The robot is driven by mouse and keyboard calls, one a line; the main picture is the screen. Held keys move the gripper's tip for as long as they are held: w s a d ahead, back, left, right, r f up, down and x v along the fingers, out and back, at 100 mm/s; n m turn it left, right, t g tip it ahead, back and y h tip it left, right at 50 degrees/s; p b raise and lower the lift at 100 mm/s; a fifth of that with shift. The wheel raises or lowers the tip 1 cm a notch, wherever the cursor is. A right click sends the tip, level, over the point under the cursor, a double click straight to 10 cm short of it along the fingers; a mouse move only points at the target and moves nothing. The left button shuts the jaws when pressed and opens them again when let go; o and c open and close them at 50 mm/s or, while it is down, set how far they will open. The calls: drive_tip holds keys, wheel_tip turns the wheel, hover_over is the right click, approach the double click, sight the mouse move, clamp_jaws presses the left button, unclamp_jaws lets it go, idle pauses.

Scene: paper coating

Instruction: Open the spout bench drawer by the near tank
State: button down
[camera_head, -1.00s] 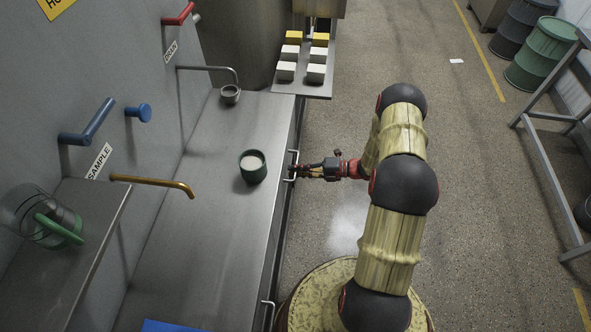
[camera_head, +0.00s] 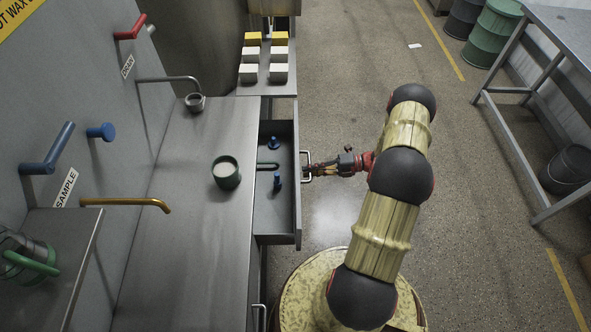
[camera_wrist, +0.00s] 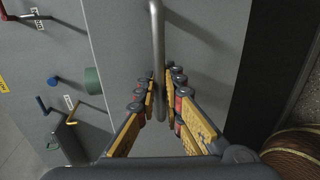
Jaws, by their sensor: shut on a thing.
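The spout bench (camera_head: 190,240) runs along the wall on the left in the head view. Its drawer (camera_head: 297,220) stands pulled out to the right, with its inside visible. Two blue pieces (camera_head: 277,181) and a dark U-shaped piece (camera_head: 268,165) lie in it. My gripper (camera_head: 309,170) is at the drawer handle (camera_head: 304,153), on the drawer's outer face. In the wrist view the handle bar (camera_wrist: 158,50) runs between my gripper's padded fingers (camera_wrist: 161,105), which are shut on it.
A green cup (camera_head: 226,176) with pale contents and a small grey cup (camera_head: 195,103) stand on the bench. A tray (camera_head: 266,87) of white and yellow blocks is beyond the drawer. A metal table (camera_head: 548,25) stands at right. The floor between is open.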

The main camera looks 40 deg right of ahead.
drive_tip(key=f+v, duration=0.1)
drive_tip(key=v, duration=0.7)
drive_tip(key=shift+s+d+f, duration=0.15)
drive_tip(key=shift+d+f, duration=0.05)
drive_tip(key=shift+f, duration=0.15)
drive_tip(key=c, duration=2)
unclamp_jaws()
drive_tip(key=shift+d, duration=0.1)
drive_tip(key=v, duration=1.2)
